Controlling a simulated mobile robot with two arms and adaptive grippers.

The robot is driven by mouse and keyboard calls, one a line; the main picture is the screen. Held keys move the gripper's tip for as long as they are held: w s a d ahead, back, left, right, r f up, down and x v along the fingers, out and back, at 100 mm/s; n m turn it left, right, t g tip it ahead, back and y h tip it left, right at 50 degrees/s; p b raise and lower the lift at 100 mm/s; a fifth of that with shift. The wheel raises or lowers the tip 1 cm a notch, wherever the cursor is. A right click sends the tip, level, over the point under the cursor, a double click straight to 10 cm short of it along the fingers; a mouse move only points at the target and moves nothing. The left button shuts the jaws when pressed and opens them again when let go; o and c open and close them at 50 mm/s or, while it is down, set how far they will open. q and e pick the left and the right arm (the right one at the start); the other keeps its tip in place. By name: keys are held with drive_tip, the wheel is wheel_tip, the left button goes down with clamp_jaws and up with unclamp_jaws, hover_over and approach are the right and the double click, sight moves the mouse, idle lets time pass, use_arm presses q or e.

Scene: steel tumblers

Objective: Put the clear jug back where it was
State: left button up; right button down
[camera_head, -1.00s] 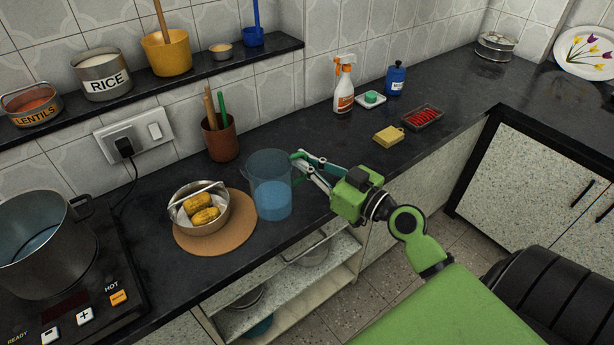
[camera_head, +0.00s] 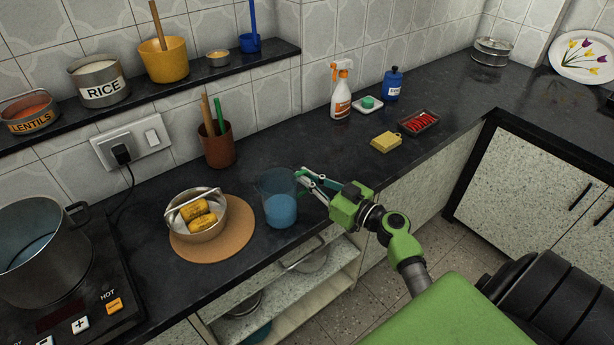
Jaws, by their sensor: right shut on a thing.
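The clear jug (camera_head: 279,208) holds blue liquid and is upright at the counter's front edge, just right of the round cork mat. My right gripper (camera_head: 302,180) comes in from the right and is shut on the jug's handle side; the fingertips are partly hidden by the jug. I cannot tell whether the jug's base touches the counter. My left gripper is not in view.
A steel pan with yellow corn (camera_head: 200,213) sits on the cork mat (camera_head: 238,240). A brown utensil cup (camera_head: 218,150) stands behind. A yellow sponge (camera_head: 386,142), red-filled tray (camera_head: 418,122), spray bottle (camera_head: 341,92) and blue bottle (camera_head: 393,84) stand right. A pot (camera_head: 42,252) is on the cooker.

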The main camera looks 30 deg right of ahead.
drive_tip(key=shift+f, duration=0.1)
drive_tip(key=c, duration=2.2)
unclamp_jaws()
drive_tip(key=b+v, duration=0.5)
drive_tip(key=v, duration=0.7)
